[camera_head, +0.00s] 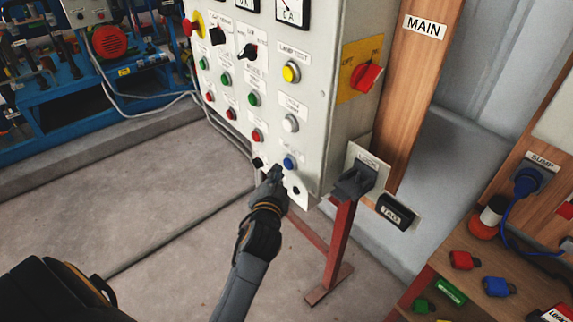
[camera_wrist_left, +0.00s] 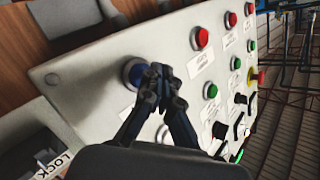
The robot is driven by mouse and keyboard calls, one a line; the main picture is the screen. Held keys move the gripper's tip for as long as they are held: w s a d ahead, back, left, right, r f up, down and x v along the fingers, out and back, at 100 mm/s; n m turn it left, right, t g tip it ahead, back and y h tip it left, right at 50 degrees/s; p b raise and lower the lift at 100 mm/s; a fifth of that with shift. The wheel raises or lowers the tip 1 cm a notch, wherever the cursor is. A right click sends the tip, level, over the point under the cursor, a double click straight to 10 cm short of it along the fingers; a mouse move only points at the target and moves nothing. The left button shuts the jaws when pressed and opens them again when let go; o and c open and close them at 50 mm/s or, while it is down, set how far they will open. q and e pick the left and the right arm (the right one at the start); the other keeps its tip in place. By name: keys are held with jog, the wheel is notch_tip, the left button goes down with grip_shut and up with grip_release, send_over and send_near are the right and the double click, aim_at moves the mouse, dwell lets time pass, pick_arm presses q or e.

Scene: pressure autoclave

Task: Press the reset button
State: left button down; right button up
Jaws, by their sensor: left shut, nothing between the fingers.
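A blue push button (camera_head: 290,162) sits low on the front of the grey control panel (camera_head: 318,120). It also shows in the left wrist view (camera_wrist_left: 130,73) as a blue cap in a metal ring. The small label by it is unreadable. My left gripper (camera_head: 277,172) is shut and empty, its tips just below and left of the button. In the left wrist view, the closed fingertips (camera_wrist_left: 159,72) overlap the button's right edge. I cannot tell whether they touch it. My right gripper is not in view.
Above the blue button are a white button (camera_head: 290,123), a yellow button (camera_head: 291,72), and red and green ones in columns. A red rotary switch (camera_head: 367,76) is on the panel's side. A red stand (camera_head: 338,245) with a dark lock box is to the right.

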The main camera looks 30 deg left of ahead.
pick_arm(q)
jog(key=shift+w, duration=0.1)
jog(key=shift+w+d, duration=0.15)
jog(key=shift+w, duration=0.15)
jog(key=shift+w+d, duration=0.2)
jog(key=shift+w, duration=0.2)
dwell(0.8)
jog(key=shift+s, duration=0.1)
jog(key=shift+s+a+p, duration=0.35)
jog(key=shift+s, duration=0.35)
jog(key=s, duration=0.1)
jog(key=s+a+p, duration=0.1)
jog(key=s, duration=0.1)
jog(key=s+a, duration=0.1)
jog(key=shift+s, duration=0.35)
